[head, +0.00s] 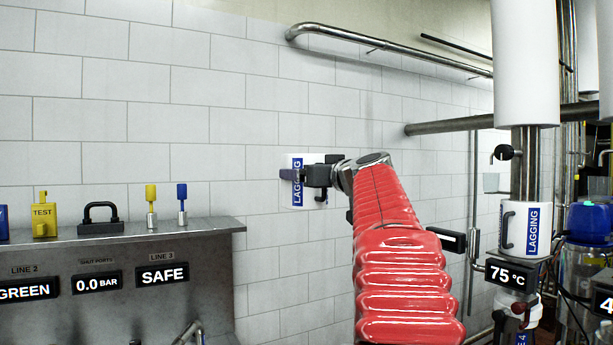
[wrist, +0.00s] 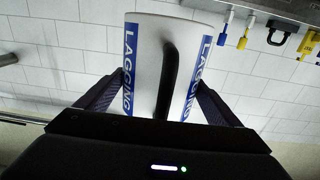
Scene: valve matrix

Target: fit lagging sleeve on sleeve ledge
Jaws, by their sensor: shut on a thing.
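My gripper (head: 304,176) is held out in front of the tiled wall, at the end of my red arm. It is shut on a white lagging sleeve (head: 296,195) with a blue LAGGING label. In the wrist view the sleeve (wrist: 148,68) fills the space between the two dark fingers, with a black handle or seam down its middle and a blue label on each side. A second white sleeve (head: 513,232) with a LAGGING label sits around a vertical metal pipe at the right. I cannot tell which surface is the sleeve ledge.
A steel panel (head: 120,255) at the left carries a shelf with a yellow TEST block (head: 44,217), a black padlock-like piece (head: 101,217) and yellow and blue keys. Pipes, a 75 °C display (head: 510,276) and a blue-topped unit (head: 590,222) crowd the right.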

